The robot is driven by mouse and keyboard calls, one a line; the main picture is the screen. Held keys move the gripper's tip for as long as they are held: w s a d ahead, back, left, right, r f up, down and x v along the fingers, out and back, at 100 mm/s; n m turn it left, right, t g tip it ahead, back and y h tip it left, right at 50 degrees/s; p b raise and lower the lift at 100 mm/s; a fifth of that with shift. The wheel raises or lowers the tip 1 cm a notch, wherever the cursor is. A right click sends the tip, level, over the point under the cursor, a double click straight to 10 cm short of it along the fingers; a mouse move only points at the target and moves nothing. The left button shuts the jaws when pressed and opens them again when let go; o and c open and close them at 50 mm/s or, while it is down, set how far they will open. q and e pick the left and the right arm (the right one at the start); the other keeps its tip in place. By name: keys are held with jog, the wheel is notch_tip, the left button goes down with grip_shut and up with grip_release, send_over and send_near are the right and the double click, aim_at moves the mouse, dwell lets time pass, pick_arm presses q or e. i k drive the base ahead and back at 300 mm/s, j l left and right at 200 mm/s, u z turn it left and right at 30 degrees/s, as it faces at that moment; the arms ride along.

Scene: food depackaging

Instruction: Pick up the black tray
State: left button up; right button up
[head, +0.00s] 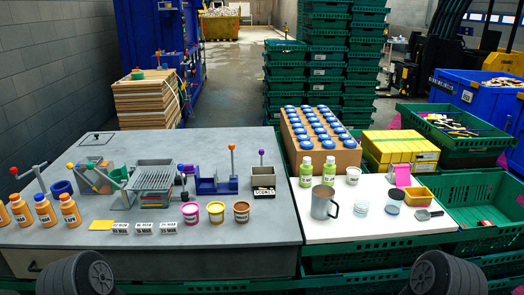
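A small dark, black-looking tray (263,181) with a white label on its front stands near the right end of the grey worktop. Its contents look pale and are too small to make out. A rod with a purple knob (261,153) rises just behind or from it; I cannot tell which. Neither of my grippers shows in the head view. Only dark, ribbed, rounded parts, probably of my own arms, show at the bottom left and bottom right.
The grey worktop (200,255) holds orange bottles (69,209), a grey slotted rack (153,177), a blue fixture (215,182) and lidded pots (216,211). A white board (300,232) on the right bears a metal jug (322,201).

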aim_at(260, 192)
jog(key=i+l+z, duration=0.1)
jog(key=z, duration=0.25)
jog(key=i+z, duration=0.15)
jog(key=z, duration=0.25)
jog(key=i+l+z, duration=0.1)
jog(key=z, duration=0.25)
jog(key=i, duration=0.05)
